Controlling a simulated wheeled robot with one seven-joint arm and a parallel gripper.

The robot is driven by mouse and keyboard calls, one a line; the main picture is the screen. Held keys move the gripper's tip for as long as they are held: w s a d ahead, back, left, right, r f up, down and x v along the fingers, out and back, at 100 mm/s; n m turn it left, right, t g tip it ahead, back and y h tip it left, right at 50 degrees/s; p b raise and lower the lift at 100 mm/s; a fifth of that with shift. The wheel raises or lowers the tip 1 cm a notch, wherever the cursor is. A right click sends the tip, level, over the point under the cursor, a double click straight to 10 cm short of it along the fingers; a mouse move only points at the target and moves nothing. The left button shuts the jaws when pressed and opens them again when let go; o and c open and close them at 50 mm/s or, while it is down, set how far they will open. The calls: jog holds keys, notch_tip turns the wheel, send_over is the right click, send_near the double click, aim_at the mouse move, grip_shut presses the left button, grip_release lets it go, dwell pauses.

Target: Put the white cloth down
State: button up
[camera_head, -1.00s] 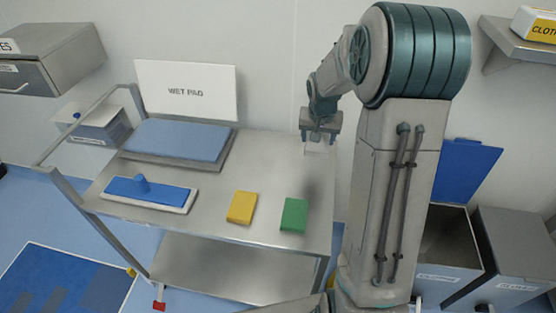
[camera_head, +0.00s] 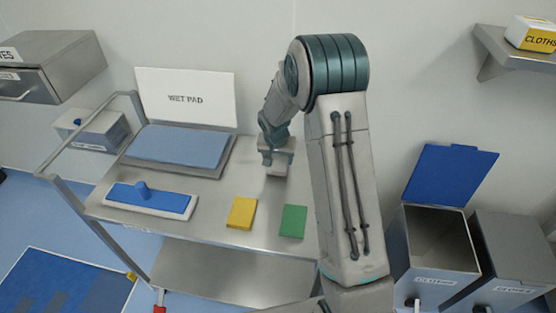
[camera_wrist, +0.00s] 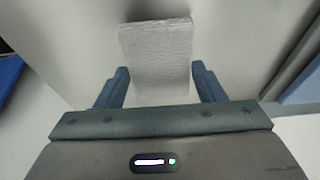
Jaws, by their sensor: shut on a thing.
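The white cloth (camera_wrist: 156,50) is a pale, textured rectangular block shape between the two blue-grey fingers of my gripper (camera_wrist: 160,80) in the wrist view. My gripper (camera_head: 275,157) is shut on it. In the head view the cloth (camera_head: 277,171) shows as a small pale patch below the fingers, over the back right part of the steel cart top (camera_head: 232,182). I cannot tell whether it touches the surface.
A yellow cloth (camera_head: 242,213) and a green cloth (camera_head: 293,221) lie at the cart's front. A blue mop pad (camera_head: 165,201) and a blue pad tray (camera_head: 180,147) are to the left. An open bin (camera_head: 435,245) with a raised blue lid (camera_head: 450,177) stands right of my arm.

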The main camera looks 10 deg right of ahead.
jog(key=shift+f, duration=0.9)
jog(key=shift+c, duration=0.4)
jog(key=o, duration=1)
jog(key=shift+c, duration=0.2)
jog(key=s+b+v, duration=0.1)
jog(key=b+v, duration=0.1)
jog(key=v, duration=1.1)
jog(key=s+r+n, duration=0.2)
jog(key=s+r, duration=0.2)
jog(key=s, duration=0.9)
jog(key=s+d+r+n+y, duration=0.1)
jog(key=s+r, duration=0.4)
jog(key=s, duration=0.9)
jog(key=shift+s+d+n, duration=0.15)
jog(key=shift+n, duration=0.65)
